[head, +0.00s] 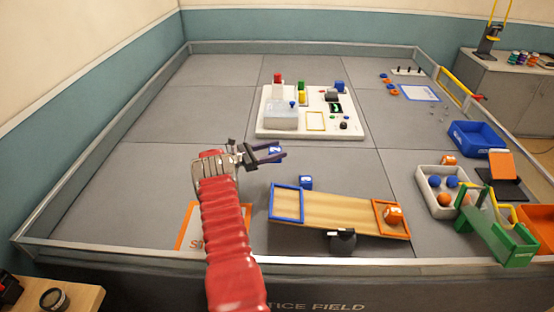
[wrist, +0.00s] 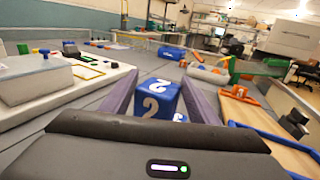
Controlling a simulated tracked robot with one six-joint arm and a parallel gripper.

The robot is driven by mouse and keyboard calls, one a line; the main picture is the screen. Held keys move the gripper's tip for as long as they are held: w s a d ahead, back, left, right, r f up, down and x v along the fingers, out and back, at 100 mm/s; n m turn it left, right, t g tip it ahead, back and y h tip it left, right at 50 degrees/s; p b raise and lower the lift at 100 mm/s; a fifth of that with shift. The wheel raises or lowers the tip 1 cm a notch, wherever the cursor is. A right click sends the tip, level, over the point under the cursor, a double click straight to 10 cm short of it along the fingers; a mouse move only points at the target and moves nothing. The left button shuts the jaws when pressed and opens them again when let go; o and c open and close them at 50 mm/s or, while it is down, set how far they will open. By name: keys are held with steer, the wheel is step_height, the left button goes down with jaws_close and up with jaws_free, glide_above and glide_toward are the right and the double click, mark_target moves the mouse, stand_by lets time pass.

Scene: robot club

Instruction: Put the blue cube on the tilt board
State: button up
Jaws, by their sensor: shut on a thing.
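My gripper (head: 268,154) is shut on a blue cube (head: 275,149) with a white 2 on it, held out over the grey field. In the wrist view the held cube (wrist: 155,103) sits between the two dark fingers. The tilt board (head: 335,208) is a wooden plank lying to the right of and nearer than my gripper. It has a blue frame (head: 287,188) at its left end and an orange frame at its right. An orange cube (head: 394,215) sits in the orange frame. Another blue cube (head: 306,182) stands just behind the board's blue end.
A white panel (head: 262,125) with blocks and switches lies behind my gripper. A grey tray (head: 422,187) with balls, a blue bin (head: 477,139) and a green stand (head: 497,229) are at the right. A dark knob (head: 341,240) is at the board's front edge. The left floor is clear.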

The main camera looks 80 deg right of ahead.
steer(key=a+r, duration=0.3)
steer(key=r, duration=0.2)
steer(key=s+a, duration=0.5)
steer(key=a, duration=0.3)
steer(key=s+a+r, duration=0.1)
steer(key=s+a, duration=0.3)
steer(key=a, duration=0.5)
steer(key=shift+s+r+m+g+y, duration=0.2)
steer(key=shift+s+m+g+y, duration=0.1)
steer(key=shift+s+y, duration=0.1)
steer(key=shift+d+f, duration=0.1)
steer(key=shift+f, duration=0.1)
steer(key=shift+f, duration=2.55)
steer(key=shift+f, duration=0.85)
